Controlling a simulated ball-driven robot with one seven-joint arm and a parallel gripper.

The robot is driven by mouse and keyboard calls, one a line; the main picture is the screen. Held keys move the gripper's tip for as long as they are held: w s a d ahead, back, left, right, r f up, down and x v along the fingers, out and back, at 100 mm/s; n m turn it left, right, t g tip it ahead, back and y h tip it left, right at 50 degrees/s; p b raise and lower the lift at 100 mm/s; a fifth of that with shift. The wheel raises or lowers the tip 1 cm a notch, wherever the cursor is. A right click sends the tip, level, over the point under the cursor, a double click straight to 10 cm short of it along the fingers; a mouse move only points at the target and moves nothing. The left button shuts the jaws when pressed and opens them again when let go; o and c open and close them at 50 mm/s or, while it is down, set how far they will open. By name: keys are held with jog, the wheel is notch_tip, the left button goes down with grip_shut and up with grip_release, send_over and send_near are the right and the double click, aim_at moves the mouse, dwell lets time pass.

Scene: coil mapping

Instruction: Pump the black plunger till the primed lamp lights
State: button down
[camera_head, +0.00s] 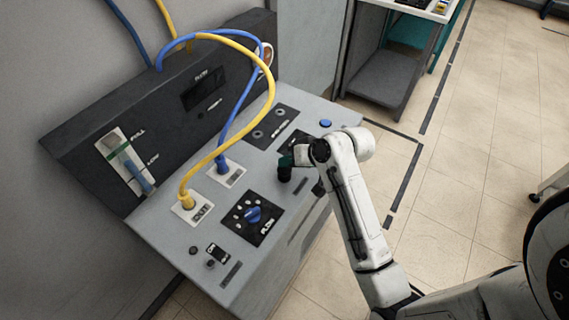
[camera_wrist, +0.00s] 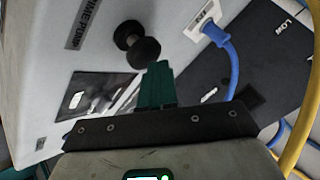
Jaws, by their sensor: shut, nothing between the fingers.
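The black plunger (camera_head: 285,174) stands up from the grey console top, near its right edge. In the wrist view the plunger (camera_wrist: 137,46) shows its round knob and stem beside a label ending in "PUMP". My gripper (camera_head: 287,160) is shut and empty, its green fingertips right at the plunger's top in the head view. In the wrist view my gripper (camera_wrist: 157,84) has its fingers together just below the knob; I cannot tell if they touch it. A small dark round spot (camera_head: 201,115) on the upright panel may be the primed lamp; it looks unlit.
A blue hose (camera_head: 240,105) and a yellow hose (camera_head: 272,85) arch over the console into two sockets. A blue rotary knob (camera_head: 253,214), a blue button (camera_head: 326,123) and a level gauge (camera_head: 124,160) are nearby. Open floor lies to the right.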

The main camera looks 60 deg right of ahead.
aim_at(288, 169)
jog(key=shift+f, duration=0.6)
dwell(0.4)
jog(key=shift+r, duration=0.1)
jog(key=shift+r+p, duration=1.9)
jog(key=shift+p, duration=0.05)
jog(key=shift+r, duration=0.1)
notch_tip(288, 169, up, 3)
jog(key=p, duration=0.3)
jog(key=shift+r+b, duration=0.35)
jog(key=shift+r, duration=0.55)
